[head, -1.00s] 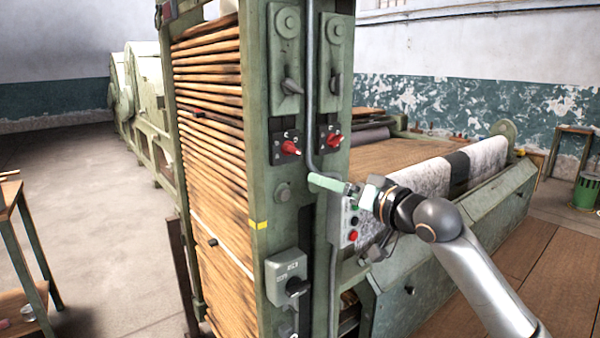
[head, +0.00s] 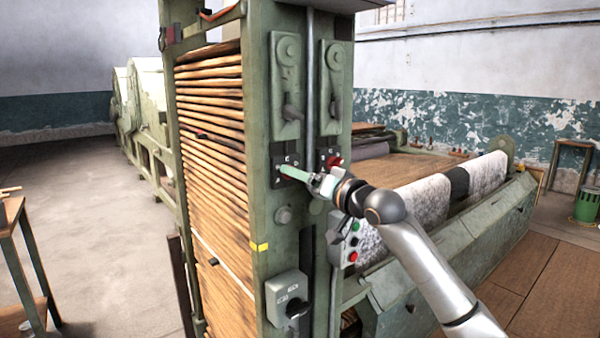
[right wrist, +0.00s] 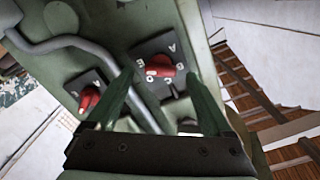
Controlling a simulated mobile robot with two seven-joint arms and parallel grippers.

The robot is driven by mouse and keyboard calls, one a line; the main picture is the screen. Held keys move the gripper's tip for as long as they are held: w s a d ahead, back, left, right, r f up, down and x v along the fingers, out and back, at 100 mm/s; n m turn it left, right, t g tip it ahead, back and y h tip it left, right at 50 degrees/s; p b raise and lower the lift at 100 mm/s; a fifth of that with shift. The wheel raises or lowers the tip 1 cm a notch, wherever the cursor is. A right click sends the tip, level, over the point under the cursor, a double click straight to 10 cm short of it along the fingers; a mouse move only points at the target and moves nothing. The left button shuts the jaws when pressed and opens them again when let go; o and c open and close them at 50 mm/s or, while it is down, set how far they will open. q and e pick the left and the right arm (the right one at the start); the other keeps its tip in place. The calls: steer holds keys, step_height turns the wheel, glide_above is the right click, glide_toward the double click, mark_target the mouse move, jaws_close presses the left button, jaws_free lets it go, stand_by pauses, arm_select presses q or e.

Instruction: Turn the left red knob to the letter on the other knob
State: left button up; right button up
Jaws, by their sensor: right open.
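Two red knobs sit side by side on dark lettered plates on the green machine column. In the head view the right knob (head: 333,161) shows, while my right gripper (head: 286,171) covers the left knob. In the right wrist view the left red knob (right wrist: 163,71) lies between the open fingertips of my right gripper (right wrist: 158,76), with letters around it. I cannot tell whether the fingers touch it. The other knob (right wrist: 89,98) is at the left of that view, partly beside a finger; its letter is too small to read. My left gripper is not in view.
A grey conduit (head: 309,90) runs down the column between the knobs. A push-button box (head: 345,238) is below right, and a grey switch box (head: 287,295) is lower down. Wooden slats (head: 212,130) fill the left side. Floor at the left is open.

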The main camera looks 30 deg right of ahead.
steer(key=shift+w+a, duration=0.1)
steer(key=shift+w, duration=0.45)
jaws_close()
steer(key=shift+n+p, duration=4.95)
steer(key=shift+n, duration=0.95)
